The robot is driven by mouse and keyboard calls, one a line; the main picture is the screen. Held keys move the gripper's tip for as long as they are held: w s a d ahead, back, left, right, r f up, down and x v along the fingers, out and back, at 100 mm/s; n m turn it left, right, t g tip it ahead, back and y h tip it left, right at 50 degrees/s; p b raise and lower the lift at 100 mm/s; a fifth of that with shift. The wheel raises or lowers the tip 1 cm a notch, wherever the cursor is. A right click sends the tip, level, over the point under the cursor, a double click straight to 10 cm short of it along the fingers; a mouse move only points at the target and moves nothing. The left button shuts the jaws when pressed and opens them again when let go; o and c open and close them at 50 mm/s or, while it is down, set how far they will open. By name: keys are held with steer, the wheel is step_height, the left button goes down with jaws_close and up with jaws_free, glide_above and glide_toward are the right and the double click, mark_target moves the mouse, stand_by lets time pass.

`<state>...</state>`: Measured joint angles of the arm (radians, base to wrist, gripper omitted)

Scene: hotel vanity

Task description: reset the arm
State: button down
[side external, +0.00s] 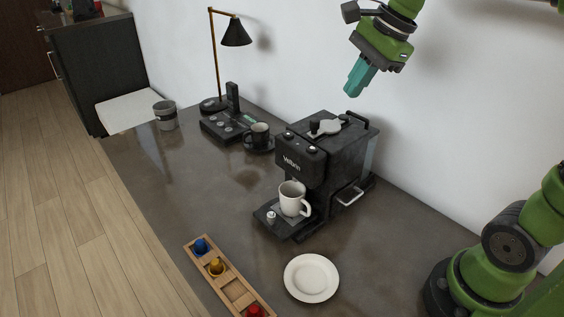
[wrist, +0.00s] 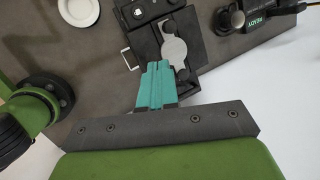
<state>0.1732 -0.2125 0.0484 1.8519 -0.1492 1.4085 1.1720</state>
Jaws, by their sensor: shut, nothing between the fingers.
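My gripper (side external: 354,88) has teal fingers and hangs in the air above and to the right of the black coffee machine (side external: 302,162) in the side view. In the wrist view the gripper (wrist: 158,66) has its two fingers together and empty, in front of the machine's top (wrist: 198,28). My arm is green. A white mug (side external: 292,198) stands upright on the machine's drip tray. The grey lever on top of the machine (side external: 325,127) shows in both views.
A white saucer (side external: 311,278) and a wooden capsule holder (side external: 228,283) with blue, yellow and red capsules lie on the counter (side external: 385,240). A dark cup (side external: 258,135), a telephone (side external: 228,122), a lamp (side external: 235,34) and a grey container (side external: 165,115) stand behind. The wall is close behind the machine.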

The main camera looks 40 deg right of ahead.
steer(key=s+a+f+n+t, duration=0.2)
steer(key=s+f+n, duration=0.5)
steer(key=n, duration=0.9)
steer(key=s+t, duration=0.1)
steer(key=s, duration=0.2)
steer(key=shift+a, duration=0.4)
